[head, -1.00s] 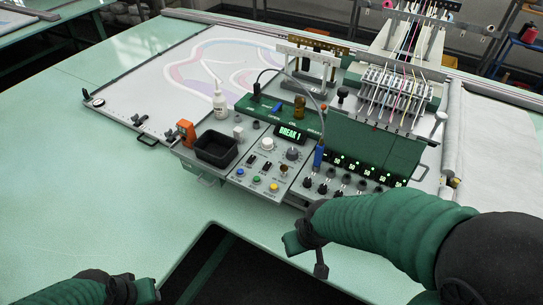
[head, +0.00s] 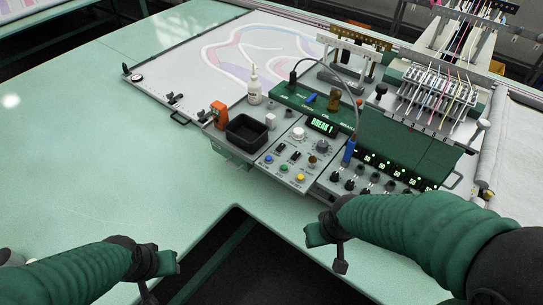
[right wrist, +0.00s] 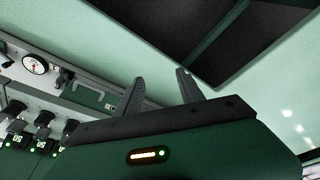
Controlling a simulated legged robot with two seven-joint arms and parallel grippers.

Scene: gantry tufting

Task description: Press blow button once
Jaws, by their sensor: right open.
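The control panel (head: 290,155) carries a green display (head: 322,125) reading "BREAK 1" and a row of blue (head: 268,159), green (head: 284,168) and yellow (head: 300,178) buttons along its front. Their labels are too small to read, so I cannot tell which one is blow. My right gripper (head: 325,248) is open and empty, in front of the panel and apart from it. In the right wrist view its two fingers (right wrist: 160,90) are spread over the table edge. My left gripper (head: 157,275) is at the lower left, away from the panel; its jaw opening is unclear.
A black tray (head: 247,131), an orange tool (head: 220,115) and a white bottle (head: 254,88) sit left of the panel. A blue-handled tool on a cable (head: 349,152) stands at its right, beside rows of black knobs (head: 363,181). The green table (head: 120,160) is clear at left.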

